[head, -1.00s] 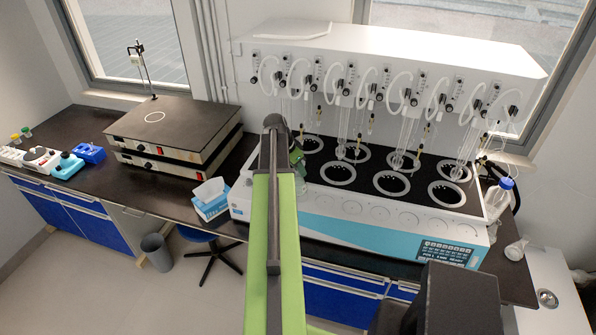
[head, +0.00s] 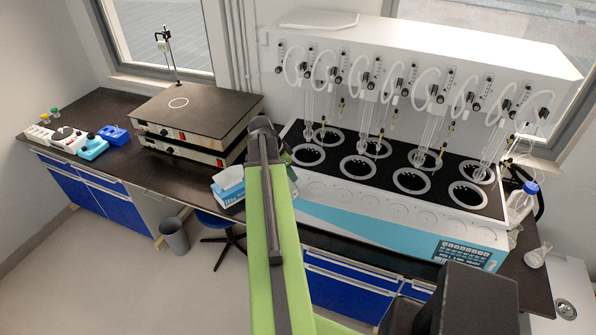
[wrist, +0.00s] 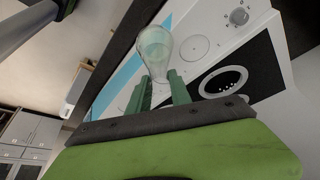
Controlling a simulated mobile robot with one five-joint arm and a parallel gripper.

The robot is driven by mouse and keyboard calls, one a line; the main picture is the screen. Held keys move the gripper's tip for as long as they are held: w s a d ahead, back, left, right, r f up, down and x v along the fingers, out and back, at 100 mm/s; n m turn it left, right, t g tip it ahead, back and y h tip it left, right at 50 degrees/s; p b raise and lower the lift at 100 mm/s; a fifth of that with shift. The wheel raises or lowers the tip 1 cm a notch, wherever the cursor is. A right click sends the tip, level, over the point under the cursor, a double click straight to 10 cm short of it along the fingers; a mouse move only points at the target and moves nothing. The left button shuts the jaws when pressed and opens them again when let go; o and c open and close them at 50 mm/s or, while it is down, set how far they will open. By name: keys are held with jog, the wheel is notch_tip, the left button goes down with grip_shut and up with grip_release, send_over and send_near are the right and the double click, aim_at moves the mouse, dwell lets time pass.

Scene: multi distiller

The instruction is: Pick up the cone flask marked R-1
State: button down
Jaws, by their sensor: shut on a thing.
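My gripper (wrist: 160,84) is shut on a clear glass flask (wrist: 155,48) in the wrist view. The flask's rounded, greenish, see-through body sits between and beyond the two green fingers; I cannot read any mark on it.
The white multi distiller (head: 400,225) with several round wells fills the bench right of my arm. A blue-capped bottle (head: 521,202) stands at its right end. A tissue box (head: 229,188) and stacked hot plates (head: 195,115) are to the left. Open floor lies at front left.

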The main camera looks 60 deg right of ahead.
jog(key=shift+w+a, duration=0.5)
jog(key=shift+a, duration=0.25)
jog(key=shift+w+a, duration=0.55)
jog(key=shift+a, duration=0.25)
jog(key=shift+w+a, duration=0.5)
jog(key=shift+a, duration=0.25)
